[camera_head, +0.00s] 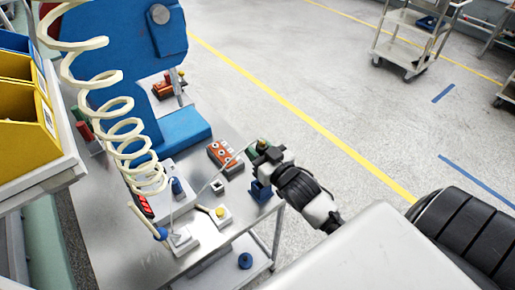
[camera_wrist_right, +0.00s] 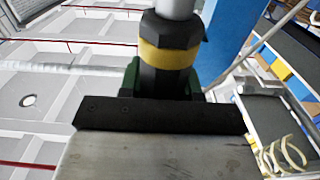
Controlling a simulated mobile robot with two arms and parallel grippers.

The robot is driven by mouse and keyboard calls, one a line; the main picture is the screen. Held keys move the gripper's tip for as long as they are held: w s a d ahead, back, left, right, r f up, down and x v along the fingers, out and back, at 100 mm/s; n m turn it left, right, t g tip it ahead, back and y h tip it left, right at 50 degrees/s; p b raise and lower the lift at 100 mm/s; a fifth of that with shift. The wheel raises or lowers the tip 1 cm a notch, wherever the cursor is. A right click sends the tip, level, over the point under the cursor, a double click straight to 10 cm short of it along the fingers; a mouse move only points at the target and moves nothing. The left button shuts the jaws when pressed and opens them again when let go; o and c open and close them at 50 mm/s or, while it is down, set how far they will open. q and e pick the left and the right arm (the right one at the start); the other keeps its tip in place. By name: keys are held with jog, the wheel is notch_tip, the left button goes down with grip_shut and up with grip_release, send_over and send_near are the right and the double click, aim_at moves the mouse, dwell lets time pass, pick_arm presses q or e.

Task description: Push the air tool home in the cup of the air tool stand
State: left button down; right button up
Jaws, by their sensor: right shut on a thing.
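My right gripper (camera_head: 260,155) is shut on the air tool (camera_head: 264,144) above the table's right front part. In the right wrist view the air tool (camera_wrist_right: 168,58) has a dark body with a yellow band and a grey end. Green parts show behind the dark gripper edge. The blue air tool stand (camera_head: 261,192) stands on the table just below the gripper. Its cup is hidden, so I cannot tell how deep the tool sits. My left gripper is not in view.
A cream coiled hose (camera_head: 122,125) hangs at the left. A big blue machine (camera_head: 125,50) stands on the metal table (camera_head: 110,235). An orange box (camera_head: 225,158) and small fixtures, one with a yellow button (camera_head: 220,212), lie left of the stand. Yellow bins (camera_head: 22,125) are at far left.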

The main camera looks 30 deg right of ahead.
jog(key=shift+p, duration=0.3)
dwell(0.5)
jog(key=shift+r+p, duration=0.1)
jog(key=shift+p, duration=0.35)
dwell(0.6)
jog(key=shift+f+b, duration=1.95)
jog(key=shift+f, duration=1.2)
jog(key=o, duration=1.1)
jog(key=shift+c, duration=0.2)
jog(key=shift+s, duration=0.1)
jog(key=s+b, duration=0.2)
jog(key=s, duration=0.8)
jog(key=shift+s+d, duration=0.35)
jog(key=shift+d, duration=0.05)
